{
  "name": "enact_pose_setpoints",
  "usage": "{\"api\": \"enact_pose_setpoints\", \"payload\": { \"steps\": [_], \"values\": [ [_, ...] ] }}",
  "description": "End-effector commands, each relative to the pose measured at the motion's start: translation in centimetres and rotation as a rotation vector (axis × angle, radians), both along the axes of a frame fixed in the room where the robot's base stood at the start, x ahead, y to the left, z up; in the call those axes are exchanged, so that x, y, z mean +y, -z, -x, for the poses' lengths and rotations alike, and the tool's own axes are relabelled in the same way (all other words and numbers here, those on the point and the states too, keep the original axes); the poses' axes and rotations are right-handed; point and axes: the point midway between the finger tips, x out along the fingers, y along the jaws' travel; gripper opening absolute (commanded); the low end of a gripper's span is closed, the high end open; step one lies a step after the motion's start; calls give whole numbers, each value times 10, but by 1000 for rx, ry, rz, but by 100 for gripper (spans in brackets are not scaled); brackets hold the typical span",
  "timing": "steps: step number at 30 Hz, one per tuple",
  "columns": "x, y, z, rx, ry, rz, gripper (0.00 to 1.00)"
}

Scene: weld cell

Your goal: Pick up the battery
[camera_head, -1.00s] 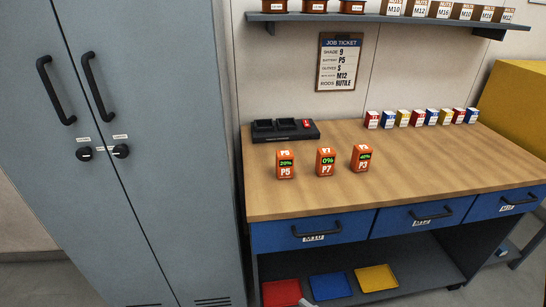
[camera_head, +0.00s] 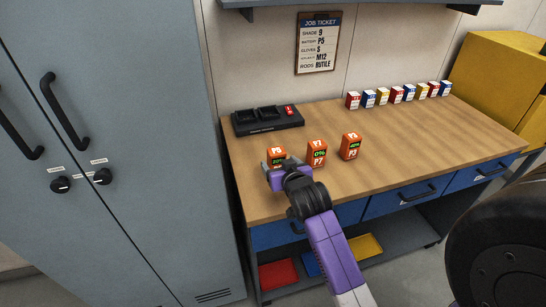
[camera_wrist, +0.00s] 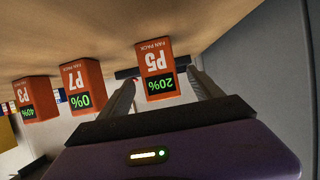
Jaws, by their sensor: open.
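The orange P5 battery (camera_head: 276,152) stands upright on the workbench, leftmost in a row of three batteries, its lower part hidden by my gripper (camera_head: 278,167). In the wrist view the P5 battery (camera_wrist: 156,68) appears upside down and reads 20%. My gripper (camera_wrist: 162,84) is open, with one finger on each side of that battery in the picture. I cannot tell whether the fingers touch it. The job ticket (camera_head: 318,43) on the wall lists battery P5.
The P7 battery (camera_head: 317,153) stands close to the right, with the P3 battery (camera_head: 350,146) beyond it. A black charger (camera_head: 268,119) sits behind. Small boxes (camera_head: 396,95) line the bench's back. A grey cabinet (camera_head: 110,130) stands left. The bench's right front is clear.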

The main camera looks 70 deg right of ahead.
Motion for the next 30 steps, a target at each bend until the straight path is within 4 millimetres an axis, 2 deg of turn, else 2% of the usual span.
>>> {"api": "enact_pose_setpoints", "payload": {
  "steps": [16,27,30],
  "values": [
    [-45,21,-36,-2,-1,1,75],
    [-51,25,-41,-1,-2,2,75],
    [-51,26,-41,-1,-2,2,55]
  ]
}}
